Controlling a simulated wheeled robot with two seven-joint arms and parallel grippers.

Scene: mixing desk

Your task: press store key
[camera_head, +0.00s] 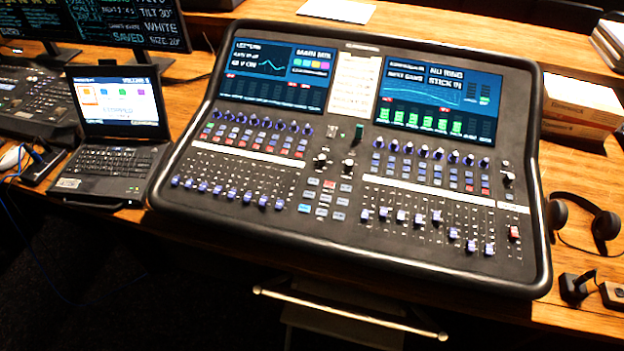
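The large black mixing console (341,243) stands on the wooden desk in the middle of the head view, tilted in the picture. A small block of keys (322,197) sits at its middle, between the two fader banks. Most of these keys are grey; one at the lower left is light blue (304,208) and one at the top is red (330,184). The key labels are too small to read, so I cannot tell which is the store key. Neither of my grippers is in view.
An open laptop (115,160) and another control desk (35,100) stand left. Headphones (605,224), boxes (580,103) and a small black device (574,288) are right. A metal bar (350,313) spans below the desk's front edge. Nothing covers the console.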

